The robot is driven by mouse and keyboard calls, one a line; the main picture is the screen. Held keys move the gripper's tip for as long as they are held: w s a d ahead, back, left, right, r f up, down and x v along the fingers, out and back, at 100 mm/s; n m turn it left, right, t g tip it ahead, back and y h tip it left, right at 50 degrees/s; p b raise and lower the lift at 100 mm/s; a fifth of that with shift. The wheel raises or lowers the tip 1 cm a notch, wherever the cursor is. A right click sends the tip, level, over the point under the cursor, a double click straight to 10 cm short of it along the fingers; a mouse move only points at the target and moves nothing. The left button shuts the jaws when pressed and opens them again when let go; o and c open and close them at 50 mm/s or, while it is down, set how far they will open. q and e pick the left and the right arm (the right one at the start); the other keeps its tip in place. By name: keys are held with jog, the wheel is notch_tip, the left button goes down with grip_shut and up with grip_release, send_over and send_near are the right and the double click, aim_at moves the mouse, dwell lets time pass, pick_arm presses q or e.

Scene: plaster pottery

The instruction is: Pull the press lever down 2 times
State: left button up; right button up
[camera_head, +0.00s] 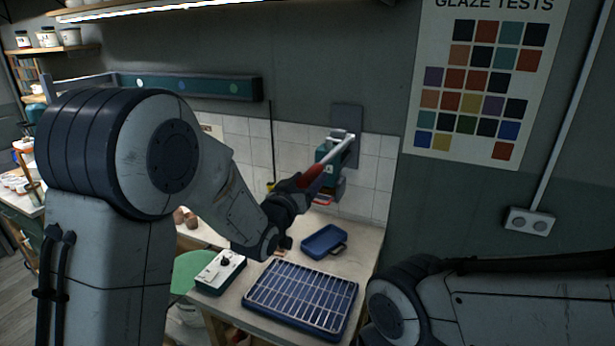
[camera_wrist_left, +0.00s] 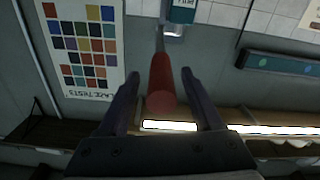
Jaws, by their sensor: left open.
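The press (camera_head: 327,156) is a teal unit on a grey plate on the tiled wall, right of the middle in the head view. Its lever has a silver rod (camera_head: 338,150) and a red handle (camera_head: 316,172) that reaches out from the wall toward me. My left gripper (camera_head: 302,182) is at the handle's near end. In the left wrist view the red handle (camera_wrist_left: 161,84) lies between the two open fingers (camera_wrist_left: 160,74), with a gap on each side. The handle's near end is partly hidden by the gripper in the head view. My right gripper is out of view.
Below on the worktable are a blue gridded tray (camera_head: 300,297), a small blue box (camera_head: 324,241) and a white-and-green device (camera_head: 219,271). A teal wall rail (camera_head: 215,87) runs left of the press. A glaze chart (camera_head: 475,85) hangs to the right.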

pick_arm(q)
jog(key=shift+c, duration=0.4)
grip_shut()
dwell(1.0)
